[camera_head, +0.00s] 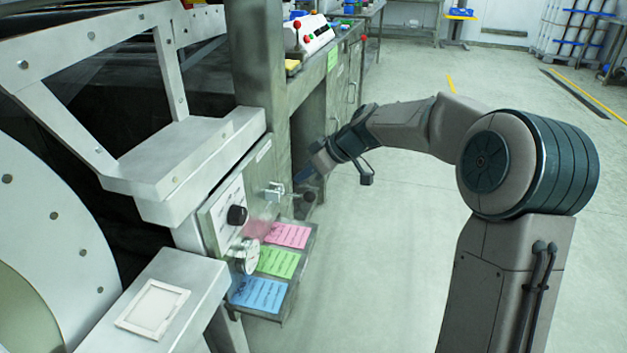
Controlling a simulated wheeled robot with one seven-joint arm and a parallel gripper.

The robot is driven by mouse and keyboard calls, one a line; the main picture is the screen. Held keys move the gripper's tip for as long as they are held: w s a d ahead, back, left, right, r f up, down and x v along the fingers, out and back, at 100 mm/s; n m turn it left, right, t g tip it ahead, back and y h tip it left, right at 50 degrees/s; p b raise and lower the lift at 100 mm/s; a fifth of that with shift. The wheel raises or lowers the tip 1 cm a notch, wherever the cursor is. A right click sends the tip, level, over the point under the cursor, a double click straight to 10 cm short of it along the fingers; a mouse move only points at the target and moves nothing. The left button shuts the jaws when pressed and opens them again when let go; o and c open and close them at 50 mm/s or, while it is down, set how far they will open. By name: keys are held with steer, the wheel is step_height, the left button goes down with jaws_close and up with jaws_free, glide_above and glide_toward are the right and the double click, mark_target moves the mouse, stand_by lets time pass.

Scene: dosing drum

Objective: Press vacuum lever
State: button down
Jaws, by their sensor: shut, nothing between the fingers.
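The lever (307,197), with a dark round knob at its end, sticks out to the right from a small metal fitting (274,191) on the side panel of the machine. I take it to be the vacuum lever. My gripper (301,175) is shut and empty. Its bluish fingertips point down and left, just above the lever near the panel. I cannot tell whether the fingertips touch the lever or the panel.
Below is a shelf with pink (287,235), green (278,262) and blue (258,293) cards. A metal post (258,60) stands behind. The floor (400,250) to the right is clear.

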steer(key=shift+s+d+f+b, duration=0.15)
steer(key=shift+d+f+b, duration=0.35)
steer(key=shift+f, duration=0.2)
steer(key=shift+s+d+f+b, duration=0.1)
steer(key=shift+d+f+b, duration=0.25)
steer(key=shift+f+b, duration=0.3)
steer(key=shift+s+d+f+b, duration=0.15)
steer(key=shift+d+f+b, duration=0.35)
steer(key=shift+f, duration=0.2)
steer(key=s+d+r, duration=0.3)
steer(key=d, duration=0.5)
steer(key=shift+s+r, duration=0.15)
steer(key=shift+r, duration=0.15)
